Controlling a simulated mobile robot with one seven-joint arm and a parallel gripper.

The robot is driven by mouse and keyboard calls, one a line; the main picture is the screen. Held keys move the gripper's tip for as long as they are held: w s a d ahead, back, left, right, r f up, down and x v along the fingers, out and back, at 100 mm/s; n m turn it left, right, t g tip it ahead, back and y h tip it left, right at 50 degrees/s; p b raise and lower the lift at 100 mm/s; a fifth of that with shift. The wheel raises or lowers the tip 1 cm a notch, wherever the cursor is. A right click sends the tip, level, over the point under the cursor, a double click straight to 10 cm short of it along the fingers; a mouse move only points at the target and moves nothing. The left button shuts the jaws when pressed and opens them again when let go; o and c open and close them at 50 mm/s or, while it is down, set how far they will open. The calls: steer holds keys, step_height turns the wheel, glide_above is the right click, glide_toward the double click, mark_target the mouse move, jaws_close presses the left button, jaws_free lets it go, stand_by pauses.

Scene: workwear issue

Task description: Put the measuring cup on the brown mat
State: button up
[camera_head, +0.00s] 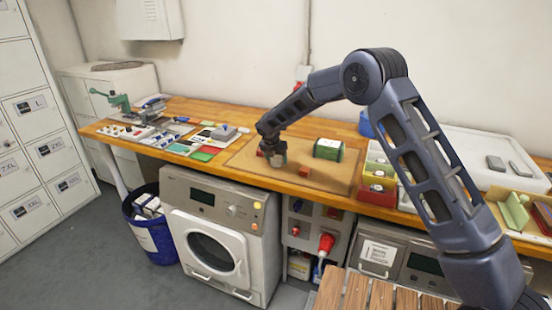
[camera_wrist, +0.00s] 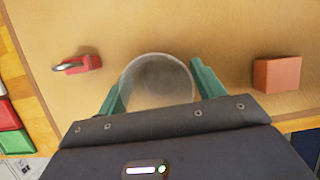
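The measuring cup (camera_wrist: 158,82) looks like a round, greyish vessel seen from above in the wrist view. It sits between the two green fingers of my gripper (camera_wrist: 160,85), which appear to touch it on both sides. In the head view my gripper (camera_head: 273,150) is low over the brown mat (camera_head: 240,160) on the wooden bench. The mat also fills most of the wrist view (camera_wrist: 230,30). I cannot tell whether the cup's base touches the mat.
Cards and tools crowd the bench's left. Bins (camera_head: 377,180) stand right of the mat.

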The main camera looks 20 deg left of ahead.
steer(key=shift+o, duration=0.5)
steer(key=shift+r, duration=0.25)
steer(key=v, duration=1.1)
steer(key=shift+s+r, duration=0.15)
steer(key=shift+r, duration=0.25)
